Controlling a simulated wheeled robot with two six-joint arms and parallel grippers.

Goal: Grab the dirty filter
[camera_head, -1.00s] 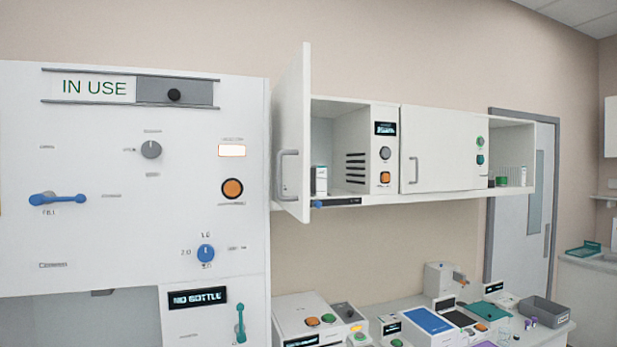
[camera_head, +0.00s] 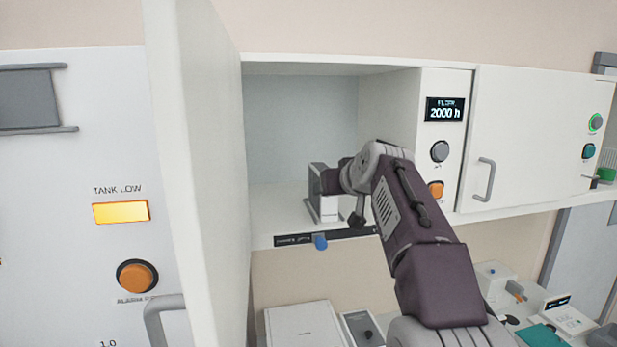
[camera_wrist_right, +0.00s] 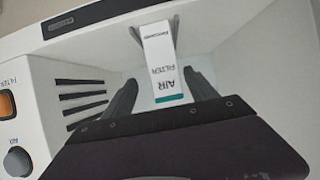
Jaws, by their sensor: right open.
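A white box lettered "AIR FILTER" (camera_wrist_right: 165,60) with a teal band stands in the open wall cabinet (camera_head: 275,215). It shows upside down in the right wrist view. In the head view the box (camera_head: 329,208) is partly covered by my right gripper (camera_head: 330,183). My right gripper (camera_wrist_right: 163,84) is open, with a dark finger on each side of the box in the wrist view. I cannot tell whether the fingers touch it. Nothing visible marks the box as dirty or clean. My left gripper is not in view.
The open cabinet door (camera_head: 195,150) stands left of the opening. The slotted side wall (camera_wrist_right: 82,100) and the control panel, with display "2000 h" (camera_head: 445,113) and orange button (camera_head: 436,189), are on the right. A blue knob (camera_head: 320,242) sits on the shelf edge.

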